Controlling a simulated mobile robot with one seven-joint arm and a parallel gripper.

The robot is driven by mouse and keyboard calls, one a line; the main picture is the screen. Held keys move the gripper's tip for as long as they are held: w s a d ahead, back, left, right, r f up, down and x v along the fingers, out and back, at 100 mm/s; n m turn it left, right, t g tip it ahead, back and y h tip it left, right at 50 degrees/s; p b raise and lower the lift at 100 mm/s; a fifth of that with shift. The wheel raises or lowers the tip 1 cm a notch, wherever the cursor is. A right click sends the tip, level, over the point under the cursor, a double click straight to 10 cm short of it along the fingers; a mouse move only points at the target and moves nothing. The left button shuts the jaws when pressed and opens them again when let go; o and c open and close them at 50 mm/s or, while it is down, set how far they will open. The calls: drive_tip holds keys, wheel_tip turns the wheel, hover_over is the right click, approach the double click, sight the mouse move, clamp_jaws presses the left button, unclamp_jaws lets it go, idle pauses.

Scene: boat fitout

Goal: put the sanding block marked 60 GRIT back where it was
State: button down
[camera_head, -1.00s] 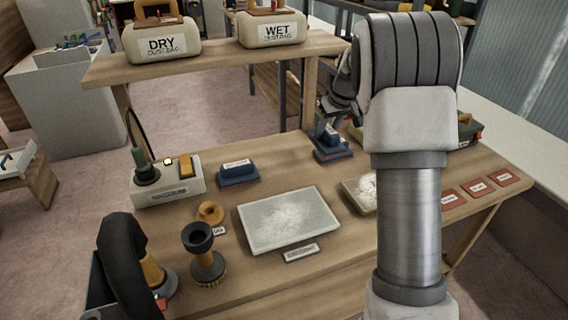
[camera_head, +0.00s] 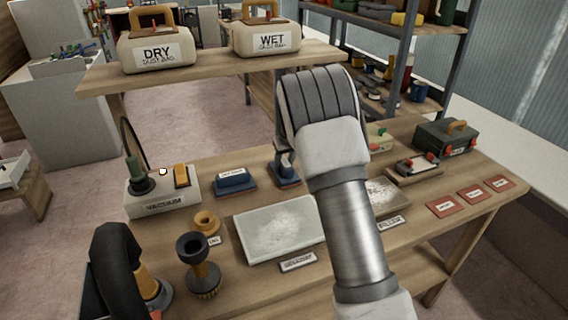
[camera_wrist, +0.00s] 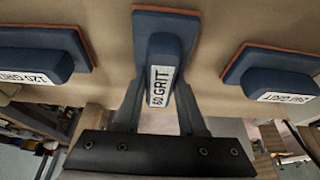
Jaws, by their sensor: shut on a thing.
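The sanding block marked 60 GRIT (camera_wrist: 165,50) has a blue body on an orange-edged base, with its label facing the wrist camera. My gripper (camera_wrist: 160,88) is shut on its raised grip. The held block stands between two similar blue blocks, apart from both. The left one (camera_wrist: 38,50) has an upside-down label that seems to read 120 GRIT; the right one (camera_wrist: 285,78) has a label I cannot read surely. In the head view the held block (camera_head: 284,172) is low over the bench, partly behind my arm. Whether its base touches the wood is unclear.
Another blue block (camera_head: 235,181) sits on the bench, left of the held one. A raised shelf with DRY (camera_head: 155,52) and WET (camera_head: 267,40) bags stands behind. A toolbox (camera_head: 445,137) is at right.

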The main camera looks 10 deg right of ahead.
drive_tip(key=shift+f, duration=0.2)
drive_tip(key=shift+c, duration=2.4)
unclamp_jaws()
drive_tip(key=shift+r, duration=0.15)
